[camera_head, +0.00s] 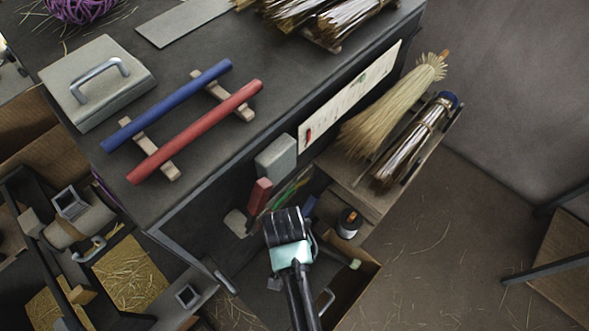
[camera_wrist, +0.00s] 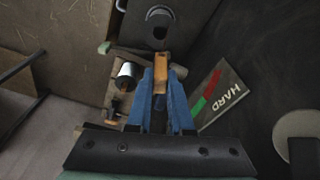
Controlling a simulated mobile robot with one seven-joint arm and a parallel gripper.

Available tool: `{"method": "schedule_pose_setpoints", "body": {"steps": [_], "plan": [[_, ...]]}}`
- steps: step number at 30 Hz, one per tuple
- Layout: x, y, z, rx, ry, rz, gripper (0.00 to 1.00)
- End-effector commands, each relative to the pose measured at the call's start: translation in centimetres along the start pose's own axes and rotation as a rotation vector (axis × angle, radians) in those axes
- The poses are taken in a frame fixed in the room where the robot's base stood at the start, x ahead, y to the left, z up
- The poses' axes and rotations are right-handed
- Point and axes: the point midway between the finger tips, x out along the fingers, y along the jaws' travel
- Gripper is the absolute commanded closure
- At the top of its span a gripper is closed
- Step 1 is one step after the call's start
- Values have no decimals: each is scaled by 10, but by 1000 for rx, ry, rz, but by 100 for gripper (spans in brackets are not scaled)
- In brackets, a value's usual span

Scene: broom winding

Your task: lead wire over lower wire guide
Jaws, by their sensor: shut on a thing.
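My gripper is seen in the wrist view, its two blue fingers (camera_wrist: 161,108) shut on a small tan wooden piece (camera_wrist: 161,66). In the head view the black gripper body (camera_head: 287,226) hangs in front of the bench's side, and it hides most of the fingers. A silver, shiny spool-like cylinder (camera_wrist: 126,76) lies left of the fingers in the wrist view. A dark cylinder with a pale label (camera_head: 349,222) stands right of the gripper in the head view. A grey fitting with a round hole (camera_wrist: 159,22) is ahead of the fingertips. I cannot make out the wire or tell which part is the lower guide.
A grey block (camera_head: 276,157) and a red block (camera_head: 259,196) are on the bench side. A shelf (camera_head: 386,190) holds brooms. Open floor (camera_head: 440,260) lies right.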

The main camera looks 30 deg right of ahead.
Motion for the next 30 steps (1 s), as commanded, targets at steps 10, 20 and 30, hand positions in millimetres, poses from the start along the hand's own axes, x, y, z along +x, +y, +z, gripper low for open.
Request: {"method": "schedule_pose_setpoints", "body": {"steps": [10,20,30], "plan": [[-50,-10,7,0,0,0,100],[-95,-20,14,0,0,0,100],[-141,-30,21,0,1,0,100]]}}
